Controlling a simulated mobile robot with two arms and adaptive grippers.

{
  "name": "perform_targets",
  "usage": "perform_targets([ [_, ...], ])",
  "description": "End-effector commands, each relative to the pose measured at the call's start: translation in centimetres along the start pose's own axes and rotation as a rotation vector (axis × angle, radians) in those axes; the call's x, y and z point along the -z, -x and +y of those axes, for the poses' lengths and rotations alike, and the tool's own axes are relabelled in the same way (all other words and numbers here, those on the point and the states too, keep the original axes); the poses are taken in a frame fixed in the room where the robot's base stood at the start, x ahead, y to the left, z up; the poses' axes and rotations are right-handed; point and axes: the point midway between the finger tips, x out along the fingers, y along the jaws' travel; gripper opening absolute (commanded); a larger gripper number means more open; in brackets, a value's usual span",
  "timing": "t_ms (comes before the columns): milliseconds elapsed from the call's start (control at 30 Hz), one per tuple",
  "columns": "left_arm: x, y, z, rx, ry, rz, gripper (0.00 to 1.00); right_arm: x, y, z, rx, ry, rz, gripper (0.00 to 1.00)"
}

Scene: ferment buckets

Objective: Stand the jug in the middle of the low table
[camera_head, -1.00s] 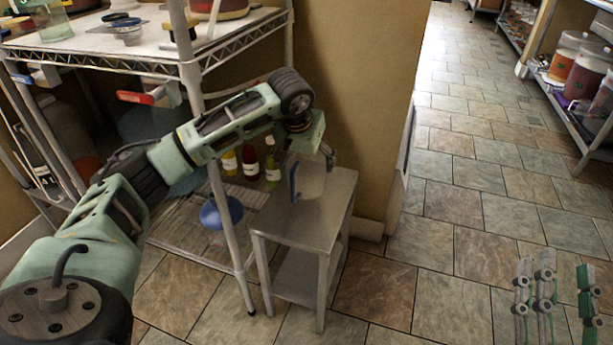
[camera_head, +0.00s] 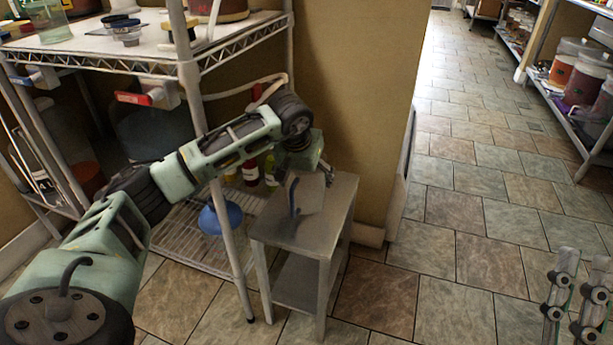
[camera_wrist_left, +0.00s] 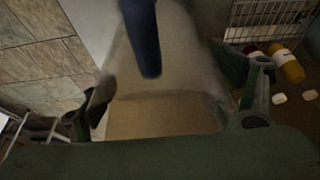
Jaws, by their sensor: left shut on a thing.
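The low table (camera_head: 333,229) is a small metal stand with a lower shelf, at the middle of the head view. The jug (camera_head: 311,192) is translucent with a dark blue handle, and it is upright at the table top's back half. In the left wrist view the jug (camera_wrist_left: 165,85) fills the space between the fingers. My left gripper (camera_head: 322,172) is shut on the jug near its top, from behind. Whether the jug's base touches the table top cannot be told. My right gripper (camera_head: 575,300) shows at the lower right, with its jaw state unclear.
A wire rack (camera_head: 190,72) stands left of the low table, with a blue bowl-like thing (camera_head: 221,216) and bottles (camera_head: 250,170) on its lower shelf. A wall is behind the table. Tiled floor (camera_head: 470,220) is open to the right.

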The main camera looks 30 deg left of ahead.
Motion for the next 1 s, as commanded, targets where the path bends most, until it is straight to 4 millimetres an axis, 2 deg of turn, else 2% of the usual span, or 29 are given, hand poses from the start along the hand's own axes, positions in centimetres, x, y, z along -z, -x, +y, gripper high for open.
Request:
perform_targets([
  [33,0.0,-0.1,0.0,0.0,0.0,0.0,0.54,0.1,0.0,0.0,0.0,0.0,0.007,0.4],
  [67,-0.1,-0.1,0.0,0.0,0.0,0.0,0.83,0.2,0.0,0.0,0.0,-0.001,0.011,0.4],
  [267,-0.1,-0.1,0.0,0.001,0.001,0.0,1.0,0.2,0.0,0.0,0.0,-0.001,0.009,0.4],
  [733,0.1,0.4,0.0,0.0,0.0,0.0,1.0,-0.1,-0.1,0.0,0.0,0.0,-0.009,0.4],
  [867,0.2,1.8,-0.1,0.0,0.001,0.002,1.0,-2.1,-0.1,0.2,-0.004,0.005,-0.113,0.4],
  [1000,0.2,4.1,-0.1,0.001,-0.001,0.003,1.0,-4.9,0.3,0.6,-0.01,0.012,-0.261,0.4],
])
